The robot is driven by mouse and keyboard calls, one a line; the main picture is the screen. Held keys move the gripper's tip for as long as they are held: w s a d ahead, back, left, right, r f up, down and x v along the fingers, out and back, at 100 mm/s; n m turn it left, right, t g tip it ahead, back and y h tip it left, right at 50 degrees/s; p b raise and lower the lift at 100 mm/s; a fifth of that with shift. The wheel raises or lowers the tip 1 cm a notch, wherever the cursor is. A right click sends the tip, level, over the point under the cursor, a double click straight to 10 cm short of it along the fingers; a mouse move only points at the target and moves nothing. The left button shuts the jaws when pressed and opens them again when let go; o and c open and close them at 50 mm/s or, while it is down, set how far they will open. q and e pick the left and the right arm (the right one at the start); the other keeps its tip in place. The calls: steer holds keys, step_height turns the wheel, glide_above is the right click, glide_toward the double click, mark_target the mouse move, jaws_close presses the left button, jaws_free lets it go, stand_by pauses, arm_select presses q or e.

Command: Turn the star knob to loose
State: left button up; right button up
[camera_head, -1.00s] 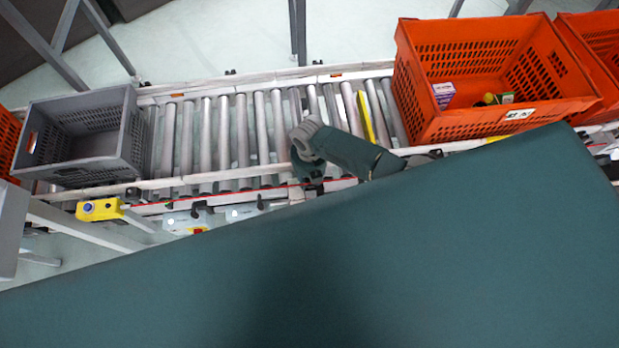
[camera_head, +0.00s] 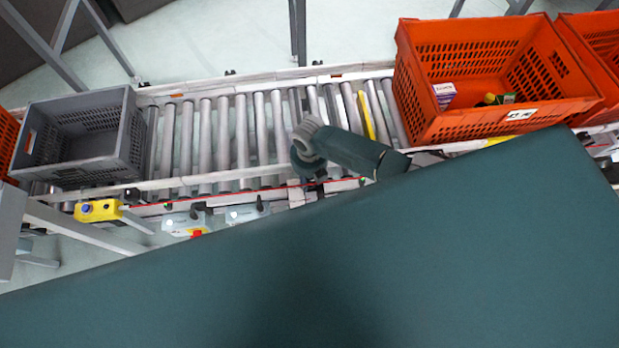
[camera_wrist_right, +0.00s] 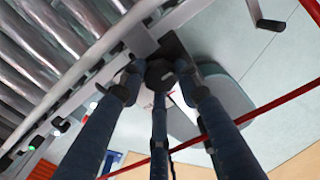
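In the right wrist view a dark round knob (camera_wrist_right: 160,73) sits below a dark bracket by the conveyor rail. The three blue fingers of my right gripper (camera_wrist_right: 158,84) reach up to it, one on each side and one in the middle. The tips partly cover the knob, so its star shape is not clear, and I cannot tell whether they press on it. In the head view my right wrist (camera_head: 308,143) is over the near rail of the conveyor, and its fingers are mostly hidden. My left gripper is not in view.
The roller conveyor (camera_head: 223,140) carries a grey crate (camera_head: 125,135) at left and an orange tote (camera_head: 455,128) with small packages at right. A yellow box (camera_head: 98,210) hangs on the near rail. A large teal surface close to the camera hides the lower part of the head view.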

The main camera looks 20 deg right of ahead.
mark_target(310, 181)
steer(key=o, duration=0.4)
step_height(310, 181, up, 12)
stand_by(0.5)
stand_by(0.4)
